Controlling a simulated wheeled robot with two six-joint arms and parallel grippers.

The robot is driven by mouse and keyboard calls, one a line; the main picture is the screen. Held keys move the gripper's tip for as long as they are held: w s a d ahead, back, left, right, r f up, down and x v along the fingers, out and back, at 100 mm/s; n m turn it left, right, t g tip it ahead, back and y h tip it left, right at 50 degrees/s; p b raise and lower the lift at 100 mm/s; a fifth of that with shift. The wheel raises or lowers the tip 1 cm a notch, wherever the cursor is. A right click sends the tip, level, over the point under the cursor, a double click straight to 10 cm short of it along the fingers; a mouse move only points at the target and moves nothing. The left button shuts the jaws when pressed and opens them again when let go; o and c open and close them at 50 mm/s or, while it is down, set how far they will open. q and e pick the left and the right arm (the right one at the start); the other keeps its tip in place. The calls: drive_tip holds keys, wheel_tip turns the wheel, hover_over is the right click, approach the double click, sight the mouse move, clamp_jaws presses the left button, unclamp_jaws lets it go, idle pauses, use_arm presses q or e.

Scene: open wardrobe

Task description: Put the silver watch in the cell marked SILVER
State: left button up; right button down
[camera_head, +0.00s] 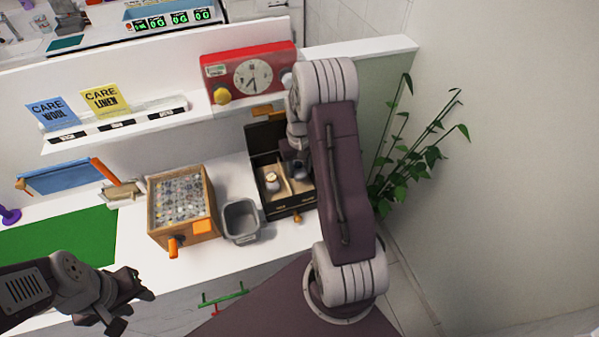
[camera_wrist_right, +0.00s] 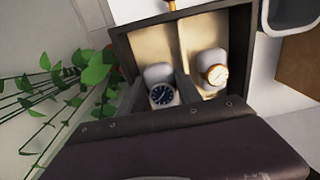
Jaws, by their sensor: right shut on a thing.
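The silver watch (camera_wrist_right: 161,96), with a dark blue dial, is wrapped on a pale cushion. My right gripper (camera_wrist_right: 161,92) is shut on it, a finger on each side. It is in or just over the left cell of the dark watch box (camera_wrist_right: 240,22) in the right wrist view; I cannot tell if it touches the bottom. A gold watch (camera_wrist_right: 215,75) on a cushion sits in the other cell. In the head view the box (camera_head: 282,212) is partly hidden by my right arm, and its front labels are too small to read. My left gripper (camera_head: 128,303) is open and empty.
A grey bin (camera_head: 241,236) and a wooden box of small items (camera_head: 183,240) stand left of the watch box. A red clock (camera_head: 225,62) is on the shelf behind. A plant (camera_head: 410,165) is to the right. A green mat (camera_head: 75,240) lies at left.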

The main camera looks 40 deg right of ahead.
sight(299, 170)
wheel_tip(299, 170, down, 3)
drive_tip(key=shift+w+r, duration=0.15)
drive_tip(key=shift+r, duration=0.05)
drive_tip(key=shift+w+d+f, duration=0.1)
drive_tip(key=shift+w+f, duration=0.05)
drive_tip(key=shift+s, duration=0.2)
drive_tip(key=c, duration=1.1)
unclamp_jaws()
use_arm(q)
drive_tip(key=shift+w+r, duration=0.1)
drive_tip(key=shift+w, duration=0.15)
use_arm(e)
drive_tip(key=shift+w+f, duration=0.1)
